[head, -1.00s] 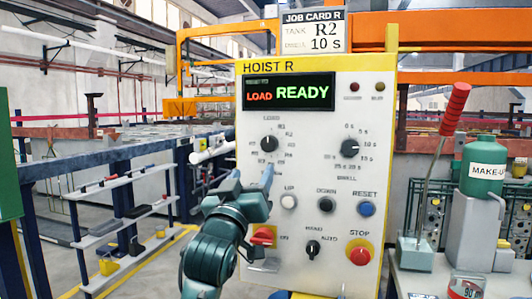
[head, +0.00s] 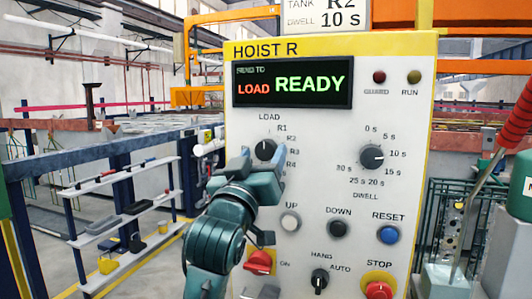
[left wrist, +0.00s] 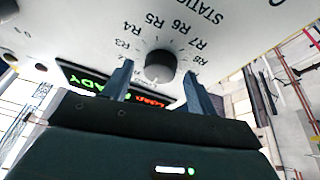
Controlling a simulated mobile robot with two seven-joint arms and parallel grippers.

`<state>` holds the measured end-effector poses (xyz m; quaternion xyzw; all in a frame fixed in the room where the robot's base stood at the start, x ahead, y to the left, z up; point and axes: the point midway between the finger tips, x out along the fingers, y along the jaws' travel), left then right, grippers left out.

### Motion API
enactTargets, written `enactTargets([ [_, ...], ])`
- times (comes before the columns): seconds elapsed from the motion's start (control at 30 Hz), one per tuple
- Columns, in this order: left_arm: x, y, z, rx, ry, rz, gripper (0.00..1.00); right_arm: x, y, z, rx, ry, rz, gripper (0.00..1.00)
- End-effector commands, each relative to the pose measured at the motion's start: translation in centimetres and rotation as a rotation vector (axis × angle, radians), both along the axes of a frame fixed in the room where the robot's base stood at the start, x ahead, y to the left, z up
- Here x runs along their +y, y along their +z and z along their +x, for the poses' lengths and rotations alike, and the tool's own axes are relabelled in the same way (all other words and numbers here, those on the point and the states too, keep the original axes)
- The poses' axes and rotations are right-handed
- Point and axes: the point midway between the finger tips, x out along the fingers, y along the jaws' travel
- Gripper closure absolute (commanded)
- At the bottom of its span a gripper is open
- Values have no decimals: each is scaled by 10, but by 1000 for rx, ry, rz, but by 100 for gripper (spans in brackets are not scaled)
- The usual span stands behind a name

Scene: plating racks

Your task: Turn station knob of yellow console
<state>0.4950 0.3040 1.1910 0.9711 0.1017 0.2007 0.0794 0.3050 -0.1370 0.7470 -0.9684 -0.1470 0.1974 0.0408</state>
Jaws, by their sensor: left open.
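The yellow console (head: 330,48) is a white panel with a yellow top band marked HOIST R. Its station knob (head: 265,149) is a dark round dial at the panel's upper left, with marks LOAD, R1, R2 and on around it. Its pointer appears to face up toward LOAD. The display (head: 292,83) reads SEND TO LOAD READY. My left gripper (head: 262,158) is open, its fingertips on either side of the knob. In the left wrist view the knob (left wrist: 160,66) sits between the spread fingers; contact cannot be told. My right gripper is not in view.
A job card (head: 327,14) above reads TANK R2, DWELL 10 s. The dwell knob (head: 372,156) is to the right. UP (head: 291,221), DOWN (head: 338,229) and RESET (head: 387,235) buttons and a red STOP button (head: 379,290) are lower on the panel.

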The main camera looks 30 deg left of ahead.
Motion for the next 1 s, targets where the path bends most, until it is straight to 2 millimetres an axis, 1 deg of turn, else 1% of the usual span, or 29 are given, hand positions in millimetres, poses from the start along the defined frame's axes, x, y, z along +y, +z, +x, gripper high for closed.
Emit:
enactTargets([
  [0.33, 0, 1, -1, -1, 0, 0, 42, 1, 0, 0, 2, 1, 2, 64],
  [0.87, 0, 1, -1, -1, 0, 0, 85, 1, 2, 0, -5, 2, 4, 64],
  [1.0, 0, 1, -1, 1, 1, 4, 86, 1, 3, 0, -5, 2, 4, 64],
])
